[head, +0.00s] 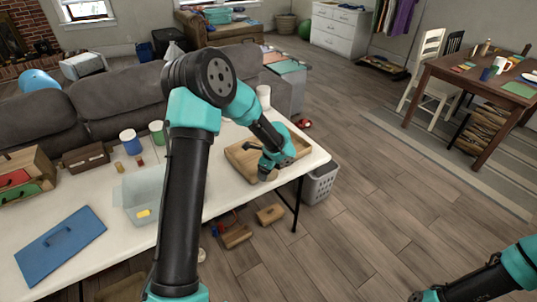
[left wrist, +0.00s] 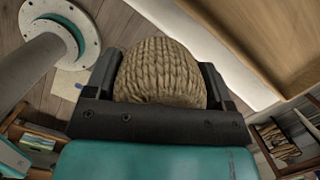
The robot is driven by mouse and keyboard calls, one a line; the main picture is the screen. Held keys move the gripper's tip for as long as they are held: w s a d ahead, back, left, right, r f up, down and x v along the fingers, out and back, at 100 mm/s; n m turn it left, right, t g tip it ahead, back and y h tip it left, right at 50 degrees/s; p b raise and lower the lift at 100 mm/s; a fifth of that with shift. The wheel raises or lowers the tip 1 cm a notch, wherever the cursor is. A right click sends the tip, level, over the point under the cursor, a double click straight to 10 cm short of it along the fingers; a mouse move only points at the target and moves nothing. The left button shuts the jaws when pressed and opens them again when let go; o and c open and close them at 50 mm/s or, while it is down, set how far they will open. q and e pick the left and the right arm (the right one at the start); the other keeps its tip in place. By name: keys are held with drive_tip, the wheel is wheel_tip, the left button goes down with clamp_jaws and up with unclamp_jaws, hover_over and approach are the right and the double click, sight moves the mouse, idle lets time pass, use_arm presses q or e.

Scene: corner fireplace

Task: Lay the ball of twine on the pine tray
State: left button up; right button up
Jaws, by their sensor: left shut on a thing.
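The ball of twine (left wrist: 158,72) is tan and braided, and it sits between the two dark fingers of my left gripper (left wrist: 160,85) in the left wrist view. The left gripper is shut on it. In the head view my left gripper (head: 266,172) is at the front right edge of the pine tray (head: 240,160), and the ball is mostly hidden there. The pine tray also shows at the upper right of the left wrist view (left wrist: 275,35), apart from the ball. My right gripper (head: 420,296) is at the bottom right of the head view, over the floor, too cut off to read.
The tray lies on a white table (head: 225,195). A clear bin (head: 140,195), a blue lid (head: 60,245) and cups stand further left. A white mug-like container (head: 263,95) stands behind the tray. A grey basket (head: 320,183) is on the floor beyond the table's right end.

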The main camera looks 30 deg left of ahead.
use_arm(q)
drive_tip(key=a+f+m, duration=0.1)
drive_tip(key=m, duration=0.1)
drive_tip(key=s+a+f+m, duration=0.1)
drive_tip(key=shift+f+m+t, duration=0.1)
drive_tip(key=shift+m+t, duration=0.2)
drive_tip(key=shift+m, duration=0.1)
drive_tip(key=w+a, duration=0.2)
drive_tip(key=w, duration=0.2)
drive_tip(key=w+a+f, duration=0.1)
drive_tip(key=w+a, duration=0.2)
drive_tip(key=w, duration=0.1)
drive_tip(key=w+a, duration=0.3)
drive_tip(key=w, duration=0.1)
drive_tip(key=shift+w+a+f, duration=0.15)
drive_tip(key=shift+w+a, duration=0.05)
drive_tip(key=shift+w, duration=0.2)
drive_tip(key=shift+w+a, duration=0.1)
drive_tip(key=shift+w, duration=0.1)
drive_tip(key=shift+d+x, duration=0.15)
drive_tip(key=shift+x, duration=0.75)
drive_tip(key=shift+d+x, duration=0.2)
drive_tip(key=shift+x, duration=0.65)
drive_tip(key=shift+f, duration=0.2)
drive_tip(key=o, duration=0.9)
